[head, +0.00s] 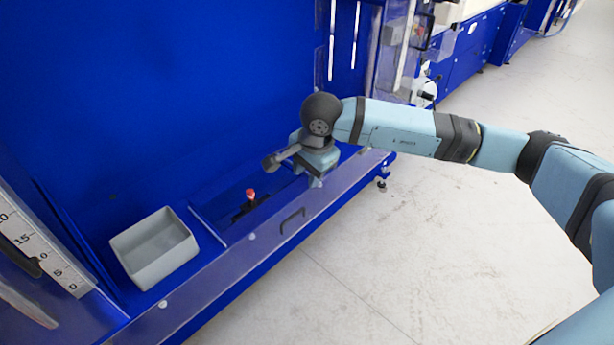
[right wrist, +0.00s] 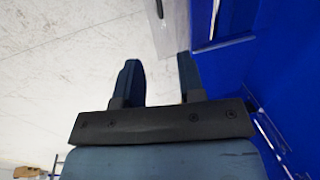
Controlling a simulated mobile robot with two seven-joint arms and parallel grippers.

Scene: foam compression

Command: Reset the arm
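My right arm reaches in from the right in the head view. Its gripper (head: 316,178) hangs over the front ledge of the blue machine (head: 190,80), near the ledge's right end. In the right wrist view the two dark fingers of this gripper (right wrist: 157,65) stand apart with nothing between them. Pale floor shows through the gap, and blue machine panels lie to the right. My left gripper is in neither view.
A grey open bin (head: 152,270) stands on the ledge at the left and looks empty. A red-topped knob (head: 250,194) stands in the recess between bin and gripper. Pale floor (head: 420,250) is clear in front.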

